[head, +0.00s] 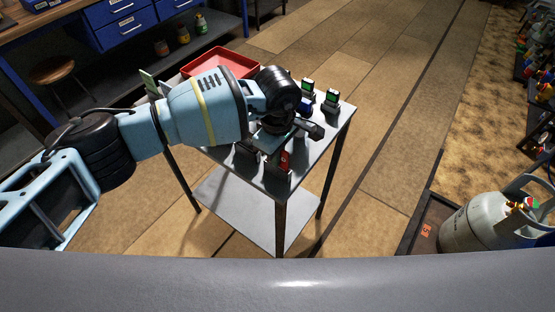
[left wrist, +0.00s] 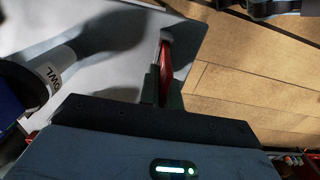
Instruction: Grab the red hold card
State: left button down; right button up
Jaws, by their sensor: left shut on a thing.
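The red hold card (head: 285,160) shows near the front corner of the small grey table (head: 305,157), beside dark stands. In the left wrist view, the red card (left wrist: 166,70) is a thin upright red strip seen nearly edge-on, between the two dark fingers. My left gripper (left wrist: 162,88) is shut on it. In the head view my left arm reaches over the table from the left and its wrist hides much of the tabletop. Whether the card's lower edge still touches its stand cannot be told. My right gripper is not in view.
A red tray (head: 222,62) lies at the table's back. Small devices with green displays (head: 332,96) stand at its right side.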

pick_arm(q)
notch_tip(320, 180, up, 10)
jog(key=shift+r, duration=0.1)
dwell(0.6)
